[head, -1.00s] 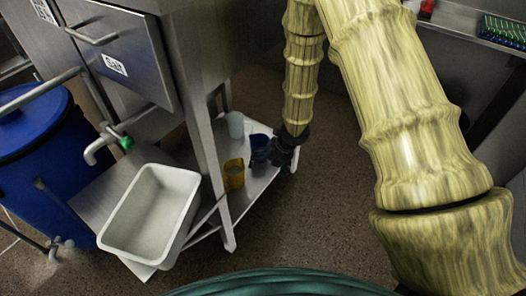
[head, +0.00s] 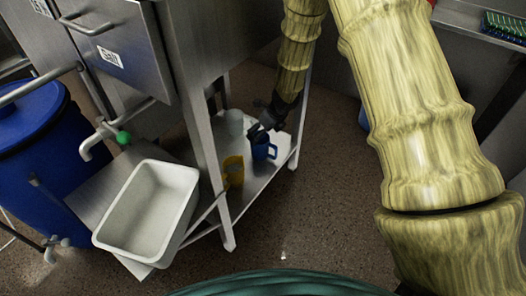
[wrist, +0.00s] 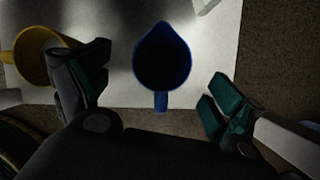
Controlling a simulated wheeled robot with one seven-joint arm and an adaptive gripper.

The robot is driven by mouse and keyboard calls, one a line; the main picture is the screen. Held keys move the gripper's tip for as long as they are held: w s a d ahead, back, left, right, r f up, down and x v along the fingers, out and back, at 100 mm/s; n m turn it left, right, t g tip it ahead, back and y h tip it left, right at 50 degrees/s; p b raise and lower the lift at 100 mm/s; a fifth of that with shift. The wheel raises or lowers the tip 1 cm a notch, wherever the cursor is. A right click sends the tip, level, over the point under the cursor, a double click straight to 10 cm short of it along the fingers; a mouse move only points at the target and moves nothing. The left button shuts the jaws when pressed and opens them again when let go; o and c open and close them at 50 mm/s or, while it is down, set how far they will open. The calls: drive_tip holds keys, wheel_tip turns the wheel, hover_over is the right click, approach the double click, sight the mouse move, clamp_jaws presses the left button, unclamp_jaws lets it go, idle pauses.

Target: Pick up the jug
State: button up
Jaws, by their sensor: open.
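A blue jug (head: 262,151) stands upright on the low white shelf (head: 252,190) under the steel cabinet. In the wrist view the jug (wrist: 164,82) is seen from above, its spout away from my gripper and its handle pointing back towards the gripper. My gripper (head: 262,127) is open just above and behind the jug in the head view. In the wrist view my gripper (wrist: 157,78) has its fingers spread wide, one on each side of the jug, with clear gaps. It holds nothing; I cannot tell its exact height over the jug.
A yellow container (head: 233,170) stands left of the jug, close to the left finger in the wrist view. A pale container (head: 234,122) stands behind. A cabinet leg (head: 207,165) rises in front of the shelf. A white basin (head: 148,213) and blue barrel (head: 35,130) are left.

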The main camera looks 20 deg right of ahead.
drive_tip(key=shift+d+b+x, duration=0.1)
drive_tip(key=shift+b+x, duration=0.6)
drive_tip(key=shift+x, duration=0.6)
drive_tip(key=shift+d+b+x, duration=0.15)
drive_tip(key=shift+b+x, duration=0.55)
drive_tip(key=shift+x, duration=0.6)
drive_tip(key=shift+s, duration=0.2)
drive_tip(key=c, duration=1.3)
drive_tip(key=s+a+r, duration=0.1)
drive_tip(key=s+r, duration=0.1)
drive_tip(key=s, duration=0.6)
drive_tip(key=s+a+r+p, duration=0.1)
drive_tip(key=s+r, duration=0.2)
drive_tip(key=s, duration=0.5)
